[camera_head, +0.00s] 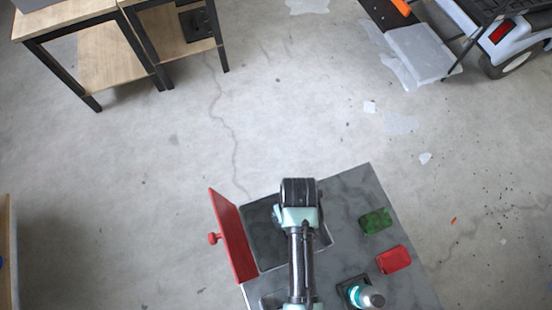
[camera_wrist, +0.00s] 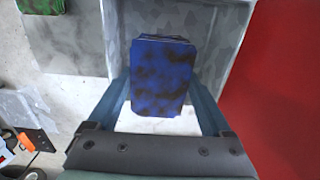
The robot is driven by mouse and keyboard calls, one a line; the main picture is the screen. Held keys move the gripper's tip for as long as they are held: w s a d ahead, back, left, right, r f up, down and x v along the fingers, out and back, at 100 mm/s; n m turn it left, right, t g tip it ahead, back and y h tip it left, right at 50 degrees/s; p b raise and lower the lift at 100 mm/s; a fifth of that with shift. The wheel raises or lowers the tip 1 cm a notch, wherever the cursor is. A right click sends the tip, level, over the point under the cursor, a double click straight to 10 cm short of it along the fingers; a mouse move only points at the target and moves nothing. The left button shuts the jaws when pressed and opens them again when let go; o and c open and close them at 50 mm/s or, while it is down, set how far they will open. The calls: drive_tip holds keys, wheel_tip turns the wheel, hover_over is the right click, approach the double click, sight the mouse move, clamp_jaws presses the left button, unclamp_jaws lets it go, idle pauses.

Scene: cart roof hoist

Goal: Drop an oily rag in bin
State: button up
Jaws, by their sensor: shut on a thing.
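A blue rag-like block (camera_wrist: 161,72) with dark stains sits between the two fingers of my gripper (camera_wrist: 160,92) in the wrist view. The fingers are shut on its sides. In the head view my wrist hides the blue rag and the fingertips, above the left part of a grey cart top. A green dark-stained rag (camera_head: 376,220) and a red one (camera_head: 394,259) lie on the right of that top. The green one also shows at the upper left of the wrist view (camera_wrist: 40,5).
A red panel with a knob (camera_head: 234,236) stands along the left side of a dark grey recess (camera_head: 262,225). A teal and silver bottle (camera_head: 372,297) stands near the bottom. Wooden tables (camera_head: 95,50) are at the upper left. A light vehicle (camera_head: 515,38) is at the upper right.

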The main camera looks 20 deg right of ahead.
wheel_tip(320, 180, down, 6)
drive_tip(key=b, duration=0.6)
drive_tip(key=shift+s+d, duration=0.1)
drive_tip(key=shift+s, duration=0.05)
drive_tip(key=o, duration=1.1)
drive_tip(key=shift+o, duration=0.2)
drive_tip(key=shift+r, duration=0.15)
wheel_tip(320, 180, up, 13)
drive_tip(key=shift+f+b, duration=0.1)
drive_tip(key=shift+b, duration=0.45)
